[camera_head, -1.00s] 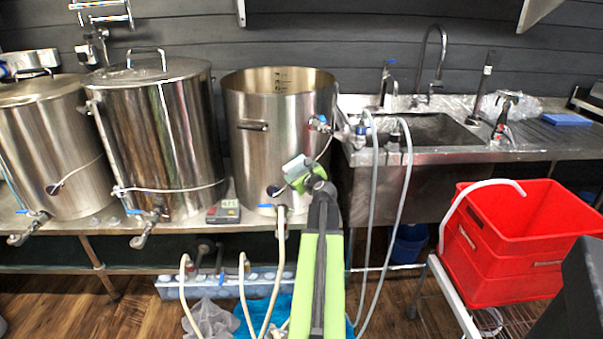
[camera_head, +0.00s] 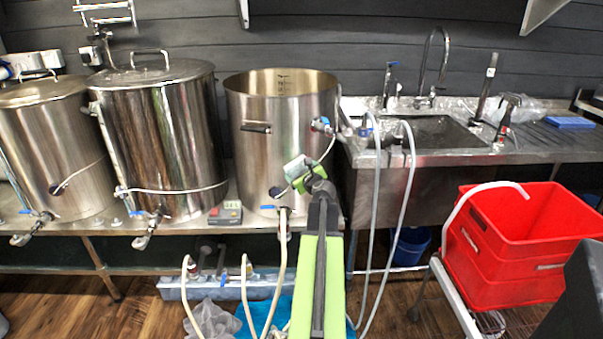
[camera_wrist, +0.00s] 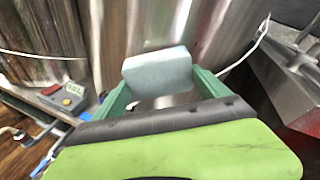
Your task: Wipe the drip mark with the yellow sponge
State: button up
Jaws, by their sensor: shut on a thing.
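My gripper (camera_head: 303,176) is shut on a pale blue-grey block (camera_wrist: 158,72). The block looks like a sponge, but no yellow shows on it. In the wrist view it sits between the two green fingers of my gripper (camera_wrist: 163,92). In the head view the block (camera_head: 293,169) is in front of the lower right part of the open steel pot (camera_head: 262,150). I cannot tell whether it touches the pot. I cannot make out a drip mark in either view.
The pot has a valve (camera_head: 320,125) and a hose. Two lidded kettles (camera_head: 165,145) stand left on the steel bench. A small grey-red meter (camera_head: 226,212) lies beside the pot; it also shows in the wrist view (camera_wrist: 65,96). A sink (camera_head: 430,130) and red crate (camera_head: 520,245) are right.

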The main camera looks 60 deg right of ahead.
jog(key=shift+w+d, duration=0.15)
jog(key=s+d, duration=0.3)
jog(key=d, duration=0.2)
jog(key=shift+s+d, duration=0.2)
jog(key=shift+s, duration=0.2)
dwell(0.4)
